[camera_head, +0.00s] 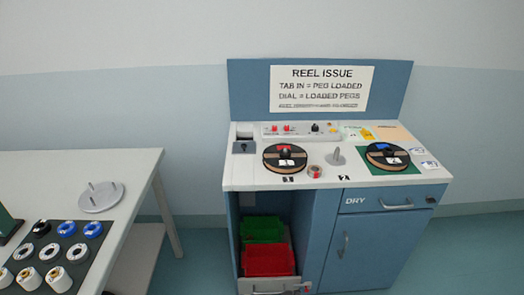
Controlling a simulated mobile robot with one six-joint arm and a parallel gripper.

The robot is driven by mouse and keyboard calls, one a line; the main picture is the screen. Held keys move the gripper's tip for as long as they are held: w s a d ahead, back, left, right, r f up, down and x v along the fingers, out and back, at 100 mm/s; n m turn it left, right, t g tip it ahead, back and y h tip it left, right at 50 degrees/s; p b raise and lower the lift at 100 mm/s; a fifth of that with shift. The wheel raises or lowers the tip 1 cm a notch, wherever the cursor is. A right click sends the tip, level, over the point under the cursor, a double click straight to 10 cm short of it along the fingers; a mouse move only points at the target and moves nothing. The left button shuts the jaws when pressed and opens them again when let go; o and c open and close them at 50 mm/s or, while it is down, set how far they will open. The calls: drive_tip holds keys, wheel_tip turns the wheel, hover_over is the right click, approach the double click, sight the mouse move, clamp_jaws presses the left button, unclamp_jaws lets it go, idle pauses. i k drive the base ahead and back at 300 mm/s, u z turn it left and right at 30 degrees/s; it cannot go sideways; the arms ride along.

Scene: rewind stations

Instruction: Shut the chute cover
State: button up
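The rewind station is a blue cabinet with a white top (250,180). At the left rear of that top is a small light box-like fitting (244,131) with a dark grey square plate (244,147) in front of it. This looks like the chute and its cover, but it is too small to tell how far the cover stands open. My gripper is not in view.
A switch panel (288,130) stands behind. Green (262,229) and red bins (268,261) sit below. A white table (135,172) with spools stands left; floor shows between.

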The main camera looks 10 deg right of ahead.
sight(244, 145)
drive_tip(key=z, duration=0.1)
drive_tip(key=k, duration=0.35)
drive_tip(key=u, duration=0.35)
drive_tip(key=i, duration=0.85)
drive_tip(key=u, duration=1)
